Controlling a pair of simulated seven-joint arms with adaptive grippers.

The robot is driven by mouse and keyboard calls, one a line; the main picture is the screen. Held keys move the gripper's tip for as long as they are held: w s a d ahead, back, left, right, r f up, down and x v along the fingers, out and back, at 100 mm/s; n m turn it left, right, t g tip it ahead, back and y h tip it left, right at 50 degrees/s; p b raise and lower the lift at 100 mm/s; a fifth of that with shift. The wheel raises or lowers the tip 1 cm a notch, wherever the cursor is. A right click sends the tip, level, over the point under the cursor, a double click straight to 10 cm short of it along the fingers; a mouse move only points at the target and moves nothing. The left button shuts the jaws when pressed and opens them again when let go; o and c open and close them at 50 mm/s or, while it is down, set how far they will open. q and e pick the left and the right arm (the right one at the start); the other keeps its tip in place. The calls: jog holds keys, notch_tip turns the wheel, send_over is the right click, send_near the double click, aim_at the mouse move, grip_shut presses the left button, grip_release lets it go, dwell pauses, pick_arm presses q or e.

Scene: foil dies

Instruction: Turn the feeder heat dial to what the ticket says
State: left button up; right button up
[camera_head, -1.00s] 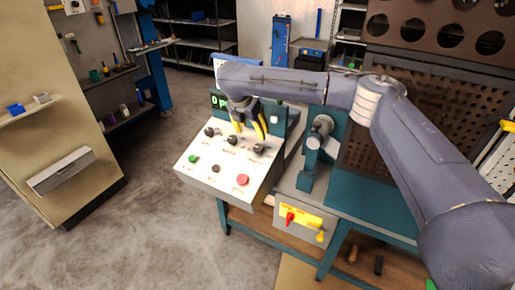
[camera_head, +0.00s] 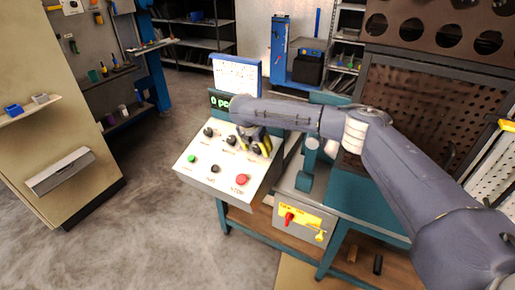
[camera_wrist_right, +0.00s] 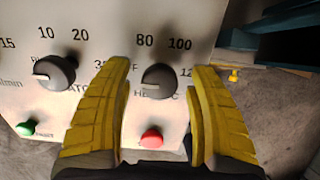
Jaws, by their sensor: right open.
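The feeder heat dial (camera_wrist_right: 159,82) is a black knob on a white sloping panel, with 80 and 100 printed above it and a partly hidden label starting "HE" below. A pale mark on it points left. It is the rightmost of three knobs in the head view (camera_head: 256,150). My right gripper (camera_head: 256,144) is open, its yellow fingers on either side of the dial in the wrist view (camera_wrist_right: 161,68). I cannot tell whether they touch it. A white sheet, apparently the ticket (camera_head: 235,76), stands behind the panel, its print too small to read. My left gripper is out of view.
Two other black knobs (camera_head: 208,132) (camera_head: 231,140) sit left of the dial. A display (camera_head: 220,101) with green characters is partly hidden by my arm.

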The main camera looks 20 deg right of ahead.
grip_shut()
dwell(0.6)
